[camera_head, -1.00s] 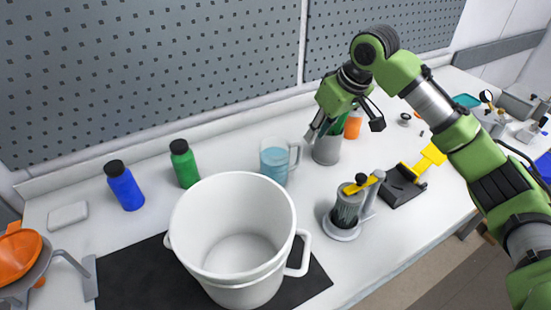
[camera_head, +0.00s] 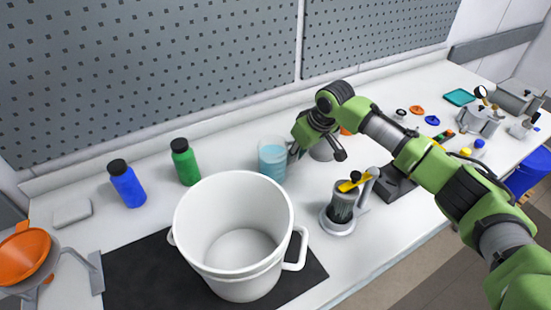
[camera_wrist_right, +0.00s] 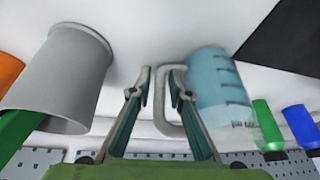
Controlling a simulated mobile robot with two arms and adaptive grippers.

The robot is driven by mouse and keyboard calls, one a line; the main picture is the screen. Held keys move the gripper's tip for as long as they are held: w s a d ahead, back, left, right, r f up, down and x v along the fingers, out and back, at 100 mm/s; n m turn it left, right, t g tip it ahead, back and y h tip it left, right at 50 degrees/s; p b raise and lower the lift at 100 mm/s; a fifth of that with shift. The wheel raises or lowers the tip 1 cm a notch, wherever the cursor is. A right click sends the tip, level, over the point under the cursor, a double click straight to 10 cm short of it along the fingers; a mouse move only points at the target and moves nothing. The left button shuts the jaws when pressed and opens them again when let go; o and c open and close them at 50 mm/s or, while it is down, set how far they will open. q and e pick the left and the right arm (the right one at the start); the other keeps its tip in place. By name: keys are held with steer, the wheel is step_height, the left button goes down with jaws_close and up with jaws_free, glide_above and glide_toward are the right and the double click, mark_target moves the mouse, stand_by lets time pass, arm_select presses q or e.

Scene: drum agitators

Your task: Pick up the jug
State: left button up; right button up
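The jug (camera_head: 272,162) is a clear vessel with blue liquid, upright on the bench behind the white pot. In the right wrist view the jug (camera_wrist_right: 218,90) is right of centre, with its pale handle (camera_wrist_right: 161,105) facing my gripper. My right gripper (camera_head: 296,151) is beside the jug on its handle side. In the wrist view its two fingers (camera_wrist_right: 162,88) are apart, on either side of the handle's outer bar, with a gap visible. The head view partly hides the handle behind the gripper. My left gripper is not in view.
A grey cup (camera_wrist_right: 65,75) stands close to the gripper. A white pot (camera_head: 240,275) on a black mat (camera_head: 140,275) is in front. A small agitator jar (camera_head: 341,205) is nearby. Green (camera_head: 185,163) and blue (camera_head: 127,185) bottles stand left.

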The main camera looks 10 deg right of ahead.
steer(key=shift+f, duration=0.1)
jaws_close()
steer(key=shift+w+r, duration=0.1)
steer(key=shift+r, duration=0.15)
